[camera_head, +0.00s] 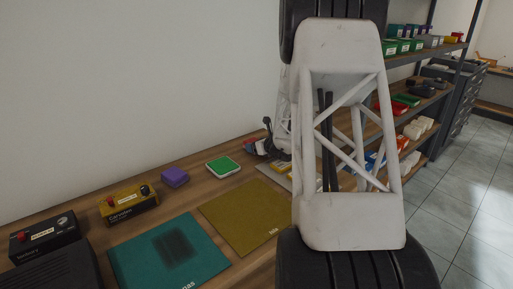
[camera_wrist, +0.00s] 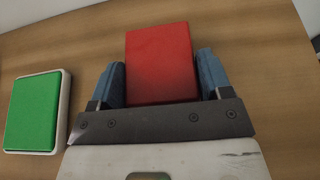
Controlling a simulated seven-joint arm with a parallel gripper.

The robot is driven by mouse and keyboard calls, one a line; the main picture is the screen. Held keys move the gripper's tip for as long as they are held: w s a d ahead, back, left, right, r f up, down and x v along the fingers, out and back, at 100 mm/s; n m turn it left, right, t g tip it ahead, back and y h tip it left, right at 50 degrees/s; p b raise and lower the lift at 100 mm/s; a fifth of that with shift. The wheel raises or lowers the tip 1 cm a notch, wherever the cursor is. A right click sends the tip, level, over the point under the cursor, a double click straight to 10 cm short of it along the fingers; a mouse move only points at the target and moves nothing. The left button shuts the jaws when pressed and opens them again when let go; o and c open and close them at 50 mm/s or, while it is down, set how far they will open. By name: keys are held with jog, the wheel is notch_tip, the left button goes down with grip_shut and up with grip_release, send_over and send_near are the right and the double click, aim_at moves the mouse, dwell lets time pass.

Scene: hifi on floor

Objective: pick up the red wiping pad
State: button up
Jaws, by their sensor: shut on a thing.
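The red wiping pad (camera_wrist: 160,58) is a red block in the wrist view, between the two blue fingers of my gripper (camera_wrist: 161,72). The fingers press on its left and right sides, so my gripper is shut on it. Wood lies behind and around the pad; I cannot tell whether it touches the surface. In the head view my gripper (camera_head: 262,146) shows only in part past my arm, small and dark at the far part of the bench. The pad is hard to make out there.
A green pad in a white tray (camera_head: 223,166) lies on the wooden bench; it also shows in the wrist view (camera_wrist: 34,112). A purple block (camera_head: 175,177), yellow box (camera_head: 130,204), black box (camera_head: 45,238), teal mat (camera_head: 150,272) and mustard mat (camera_head: 248,218) lie nearer. Loaded shelves (camera_head: 425,92) stand right.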

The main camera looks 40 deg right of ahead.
jog(key=shift+r, duration=0.5)
jog(key=shift+s+r, duration=0.1)
jog(key=shift+r, duration=0.8)
jog(key=s+a, duration=0.3)
jog(key=s, duration=0.1)
jog(key=s+a+r, duration=0.1)
jog(key=s+a, duration=0.1)
jog(key=s, duration=0.2)
jog(key=s+a, duration=0.3)
jog(key=s, duration=0.2)
jog(key=shift+s+a+r, duration=0.1)
jog(key=shift+a+r, duration=0.05)
jog(key=shift+a, duration=0.15)
